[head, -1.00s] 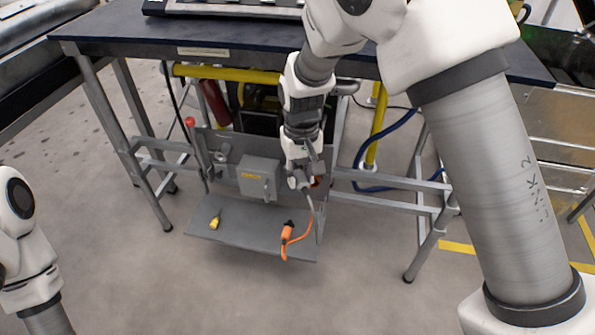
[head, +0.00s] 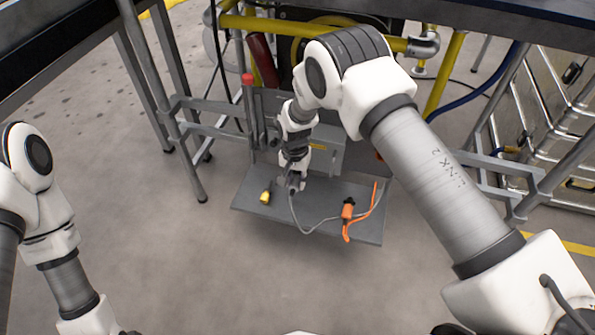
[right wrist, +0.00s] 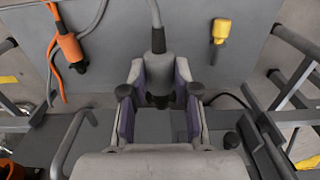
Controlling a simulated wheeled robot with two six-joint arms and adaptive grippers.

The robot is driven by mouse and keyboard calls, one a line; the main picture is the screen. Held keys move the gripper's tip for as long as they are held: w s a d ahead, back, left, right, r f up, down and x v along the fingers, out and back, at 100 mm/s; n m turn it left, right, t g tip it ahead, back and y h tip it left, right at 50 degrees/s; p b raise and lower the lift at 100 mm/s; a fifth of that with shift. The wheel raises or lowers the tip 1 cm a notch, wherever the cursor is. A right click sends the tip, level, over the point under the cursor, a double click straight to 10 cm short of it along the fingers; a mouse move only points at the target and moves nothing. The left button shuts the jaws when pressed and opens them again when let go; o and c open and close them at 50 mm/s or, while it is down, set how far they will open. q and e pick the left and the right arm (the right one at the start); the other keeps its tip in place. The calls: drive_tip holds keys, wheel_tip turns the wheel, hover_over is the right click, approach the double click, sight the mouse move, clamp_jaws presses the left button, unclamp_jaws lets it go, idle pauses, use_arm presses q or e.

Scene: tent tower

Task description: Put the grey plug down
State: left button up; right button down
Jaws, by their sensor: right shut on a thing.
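My right gripper (head: 292,184) is shut on the grey plug, over the left-middle part of the grey shelf (head: 368,230). In the right wrist view, the grey plug (right wrist: 158,42) shows between the two fingers (right wrist: 159,92), its cable leading to the top of the picture. In the head view the plug is mostly hidden by the gripper, and its grey cable (head: 309,231) curves right across the shelf. I cannot tell whether the plug touches the shelf. My left gripper is out of view; only the left arm shows.
A yellow plug (head: 265,197) lies on the shelf left of my gripper, and an orange plug (head: 347,210) with an orange cable lies to the right. A grey box (head: 326,158) stands behind, partly hidden by my arm.

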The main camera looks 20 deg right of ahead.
drive_tip(key=shift+r, duration=0.1)
drive_tip(key=b, duration=0.6)
approach(296, 206)
wheel_tip(296, 206, down, 6)
drive_tip(key=shift+r, duration=0.25)
drive_tip(key=shift+f+b, duration=0.35)
drive_tip(key=shift+f, duration=0.1)
idle(0.7)
drive_tip(key=c, duration=0.8)
unclamp_jaws()
wheel_tip(296, 206, up, 12)
drive_tip(key=shift+r, duration=0.1)
drive_tip(key=shift+s+f, duration=0.1)
drive_tip(key=shift+f, duration=0.1)
